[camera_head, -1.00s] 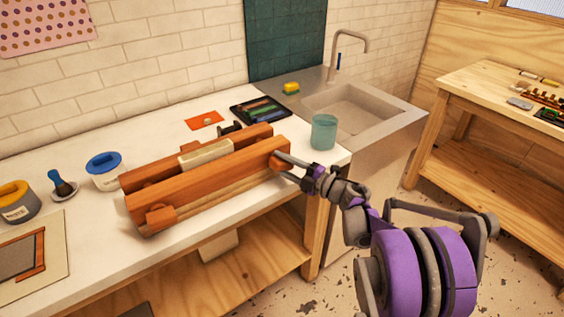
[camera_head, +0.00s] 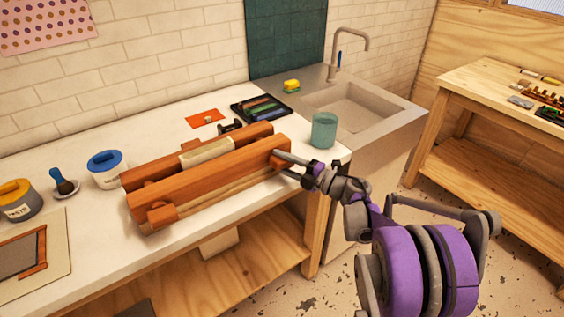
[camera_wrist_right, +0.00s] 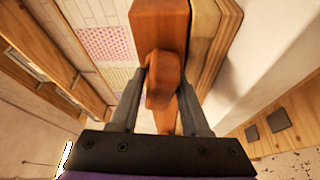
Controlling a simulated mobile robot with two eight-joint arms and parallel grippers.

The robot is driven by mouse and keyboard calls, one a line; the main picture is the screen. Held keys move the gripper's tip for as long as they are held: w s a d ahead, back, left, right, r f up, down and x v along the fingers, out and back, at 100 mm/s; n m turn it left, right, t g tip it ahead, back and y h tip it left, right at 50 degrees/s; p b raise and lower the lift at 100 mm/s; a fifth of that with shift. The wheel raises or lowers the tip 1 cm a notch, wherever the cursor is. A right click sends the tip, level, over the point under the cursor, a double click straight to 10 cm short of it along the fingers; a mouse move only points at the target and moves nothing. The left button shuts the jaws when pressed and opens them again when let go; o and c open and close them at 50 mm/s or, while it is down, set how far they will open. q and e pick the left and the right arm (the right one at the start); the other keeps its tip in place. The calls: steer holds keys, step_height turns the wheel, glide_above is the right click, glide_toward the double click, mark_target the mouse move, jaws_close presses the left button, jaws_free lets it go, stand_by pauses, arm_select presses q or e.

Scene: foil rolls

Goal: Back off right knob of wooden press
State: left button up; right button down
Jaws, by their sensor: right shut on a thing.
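The wooden press (camera_head: 210,187) lies on the white worktop, with two long orange-brown beams and a pale block of sheets between them. Its left knob (camera_head: 161,214) sits at the near left end of the front beam. My right gripper (camera_head: 284,165) is at the right end of that beam, its fingers largely hiding the right knob in the head view. In the right wrist view, the right knob (camera_wrist_right: 162,85) is a rounded wooden piece between the two grey fingers of my right gripper (camera_wrist_right: 162,97), which is shut on it. My left gripper is out of view.
A teal cup (camera_head: 323,131) stands close behind my right gripper, near the sink (camera_head: 365,97). A black tray (camera_head: 262,109) and an orange card (camera_head: 205,117) lie behind the press. A blue-lidded tub (camera_head: 105,169) stands left of it.

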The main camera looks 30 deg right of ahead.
steer(key=shift+w+d+r, duration=0.15)
steer(key=shift+d, duration=0.1)
stand_by(0.5)
steer(key=c, duration=0.8)
jaws_free()
steer(key=shift+o, duration=1.2)
steer(key=shift+w, duration=0.15)
steer(key=shift+f, duration=0.2)
steer(key=shift+a, duration=0.1)
steer(key=v, duration=1.1)
